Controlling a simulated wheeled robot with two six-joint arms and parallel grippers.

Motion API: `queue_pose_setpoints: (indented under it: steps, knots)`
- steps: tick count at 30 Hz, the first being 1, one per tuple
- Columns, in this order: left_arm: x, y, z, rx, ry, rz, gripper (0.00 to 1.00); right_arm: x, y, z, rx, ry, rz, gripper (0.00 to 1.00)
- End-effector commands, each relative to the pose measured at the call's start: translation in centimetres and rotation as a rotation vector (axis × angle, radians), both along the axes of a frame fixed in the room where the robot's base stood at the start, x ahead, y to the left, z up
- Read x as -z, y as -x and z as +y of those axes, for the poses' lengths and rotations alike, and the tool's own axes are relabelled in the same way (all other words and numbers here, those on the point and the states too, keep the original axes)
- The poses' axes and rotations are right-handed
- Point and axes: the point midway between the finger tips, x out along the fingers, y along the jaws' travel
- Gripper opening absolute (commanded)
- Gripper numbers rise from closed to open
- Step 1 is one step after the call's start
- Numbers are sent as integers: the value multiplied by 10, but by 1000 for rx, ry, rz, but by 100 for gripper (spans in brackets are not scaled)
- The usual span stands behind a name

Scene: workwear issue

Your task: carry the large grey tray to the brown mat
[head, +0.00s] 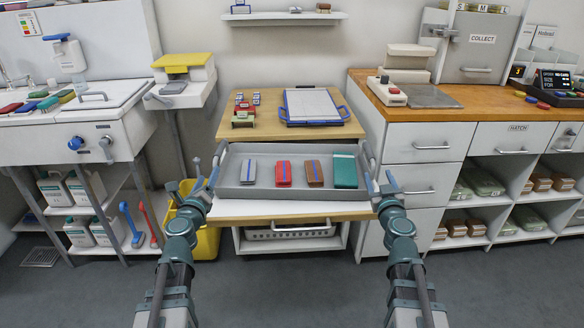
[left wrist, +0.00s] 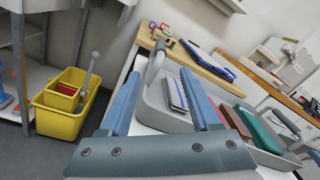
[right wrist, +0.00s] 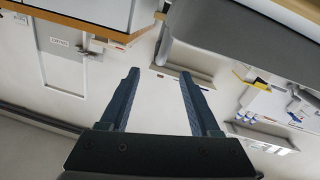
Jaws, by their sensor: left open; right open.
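The large grey tray (head: 290,192) sits on the small wooden table and carries several folded pieces: grey, red, brown and green. My left gripper (head: 207,174) is open at the tray's left end; in the left wrist view the tray's grey handle (left wrist: 154,62) shows between and beyond the fingers (left wrist: 158,85). My right gripper (head: 381,180) is open at the tray's right end. The right wrist view shows its fingers (right wrist: 160,72) apart, with the tray (right wrist: 240,50) close by; whether they touch the handle cannot be told. I see no brown mat.
A yellow bucket (head: 205,240) stands at lower left. A sink unit (head: 100,140) is on the left, a wooden counter (head: 480,120) on the right. Grey floor lies in front.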

Motion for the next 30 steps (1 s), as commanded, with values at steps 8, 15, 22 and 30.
queue_pose_setpoints:
  steps: [8,15,22,30]
  knots:
    - [0,-1,0,1,-2,0,63,0,-1,0,-1,-1,0,63]
    - [0,-17,0,1,-3,0,63,0,-17,0,-2,-1,0,63]
    - [0,-52,-1,3,-3,0,63,0,-52,-1,-2,-1,0,63]
    - [0,-104,-3,2,-3,0,63,0,-104,-3,-2,-1,0,63]
